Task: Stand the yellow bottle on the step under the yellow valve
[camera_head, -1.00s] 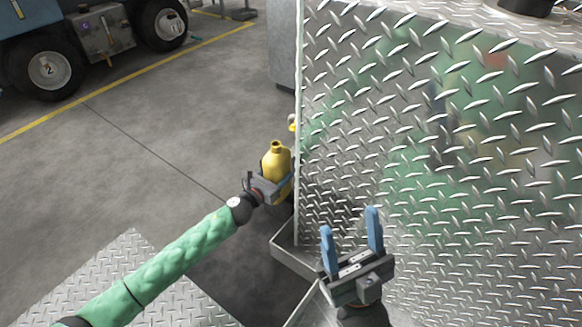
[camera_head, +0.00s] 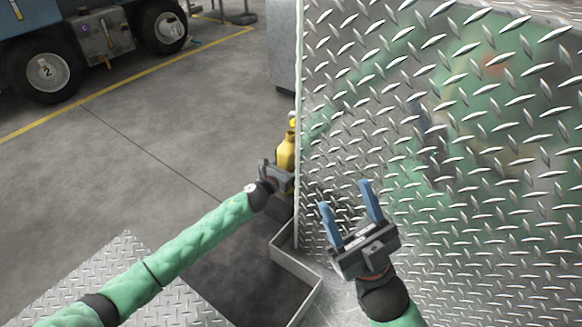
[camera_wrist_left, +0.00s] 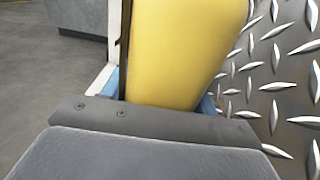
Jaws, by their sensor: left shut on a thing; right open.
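The yellow bottle (camera_head: 286,150) is upright at the left edge of the diamond-plate wall, its right side hidden behind that edge in the head view. My left gripper (camera_head: 284,178) is shut on it low on its body. In the left wrist view the bottle (camera_wrist_left: 185,50) fills the middle, between the blue fingers (camera_wrist_left: 160,98). A small yellow part (camera_head: 293,119), perhaps the yellow valve, shows just above the bottle at the wall's edge. The step is not clearly visible. My right gripper (camera_head: 348,208) is open and empty in front of the wall.
The diamond-plate wall (camera_head: 430,130) fills the right side, close to both grippers. A low metal tray rim (camera_head: 297,270) lies below. A grey cabinet (camera_head: 282,45) stands behind. Open concrete floor (camera_head: 150,130) lies left, with a wheeled vehicle (camera_head: 80,45) beyond.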

